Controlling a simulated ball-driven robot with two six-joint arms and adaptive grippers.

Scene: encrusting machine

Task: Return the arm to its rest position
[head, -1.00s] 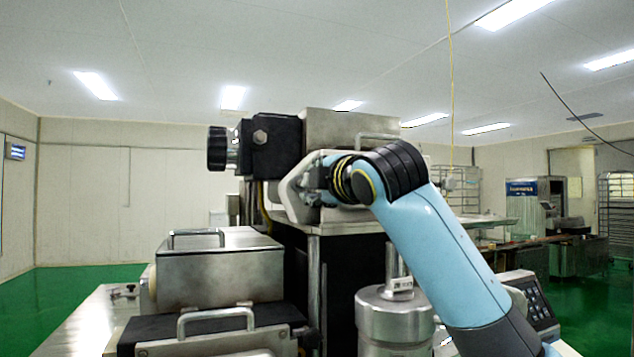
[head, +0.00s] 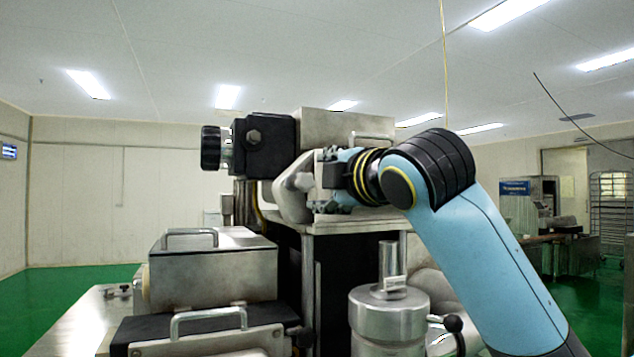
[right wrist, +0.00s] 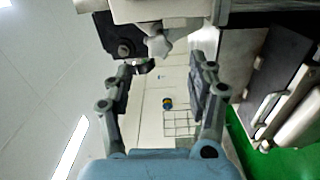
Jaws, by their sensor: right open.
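My right arm (head: 485,255) comes in from the lower right in the head view, light blue with a black ribbed joint. Its gripper (head: 322,182) is in front of the upper part of the encrusting machine (head: 345,128), partly hidden by the wrist. In the right wrist view the two grey fingers of the right gripper (right wrist: 162,80) stand wide apart with nothing between them. A star-shaped metal knob (right wrist: 158,44) and a black block (right wrist: 122,40) of the machine lie just beyond the fingertips. My left gripper is not in view.
A steel box with a handle (head: 212,275) stands at the lower left. A steel cylinder (head: 388,318) stands beside my right forearm. A wire rack (head: 612,205) is far off at the right.

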